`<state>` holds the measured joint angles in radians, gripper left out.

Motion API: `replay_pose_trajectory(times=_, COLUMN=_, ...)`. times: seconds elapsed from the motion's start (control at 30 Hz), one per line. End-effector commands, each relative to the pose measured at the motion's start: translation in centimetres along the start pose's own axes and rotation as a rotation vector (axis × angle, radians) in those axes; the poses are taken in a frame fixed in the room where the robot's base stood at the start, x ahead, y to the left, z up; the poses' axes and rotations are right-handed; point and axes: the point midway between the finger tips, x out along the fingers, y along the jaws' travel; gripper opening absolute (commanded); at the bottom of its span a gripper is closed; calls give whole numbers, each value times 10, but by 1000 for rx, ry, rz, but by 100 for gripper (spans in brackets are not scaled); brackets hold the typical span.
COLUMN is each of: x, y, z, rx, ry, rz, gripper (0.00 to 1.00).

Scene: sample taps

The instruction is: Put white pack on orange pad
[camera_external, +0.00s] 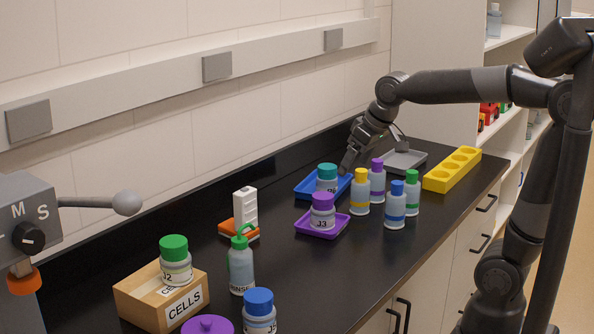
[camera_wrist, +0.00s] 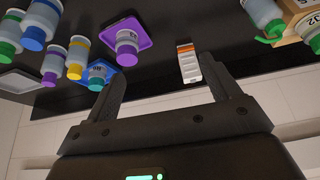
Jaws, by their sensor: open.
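The white pack (camera_external: 245,208) stands upright on the orange pad (camera_external: 226,229) near the wall, towards the pad's far right side in the external view. The pack (camera_wrist: 189,65) also shows in the wrist view, with only a little orange visible at it. My gripper (camera_external: 347,167) is open and apart from the pack, off to its right above the back of the counter, near the blue tray. In the wrist view my open gripper (camera_wrist: 162,75) has nothing held between its fingers.
A blue tray (camera_external: 304,192) with a teal-capped jar and a purple tray (camera_external: 303,226) with a purple-capped jar (camera_external: 322,213) lie between pack and gripper. Several capped bottles stand right of them. A wooden CELLS box (camera_external: 140,303) and a green rinse bottle (camera_external: 241,267) stand in front.

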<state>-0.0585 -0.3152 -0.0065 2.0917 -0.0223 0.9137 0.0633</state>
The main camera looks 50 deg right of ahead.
Motion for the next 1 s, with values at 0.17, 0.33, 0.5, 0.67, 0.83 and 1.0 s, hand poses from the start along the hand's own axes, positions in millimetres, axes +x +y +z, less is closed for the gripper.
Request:
replay_pose_trajectory(times=0.17, x=-16, y=10, z=72, rx=0, ry=21, rz=2, gripper=82)
replay_pose_trajectory(times=0.33, x=-17, y=15, z=129, rx=-2, ry=33, rz=5, gripper=82)
replay_pose_trajectory(times=0.5, x=-13, y=17, z=161, rx=-3, ry=39, rz=7, gripper=82)
replay_pose_trajectory(times=0.67, x=-11, y=17, z=169, rx=-4, ry=40, rz=7, gripper=82)
replay_pose_trajectory(times=0.83, x=-11, y=17, z=168, rx=-4, ry=39, rz=7, gripper=82)
replay_pose_trajectory(times=1.0, x=-12, y=17, z=168, rx=-4, ry=40, rz=7, gripper=82)
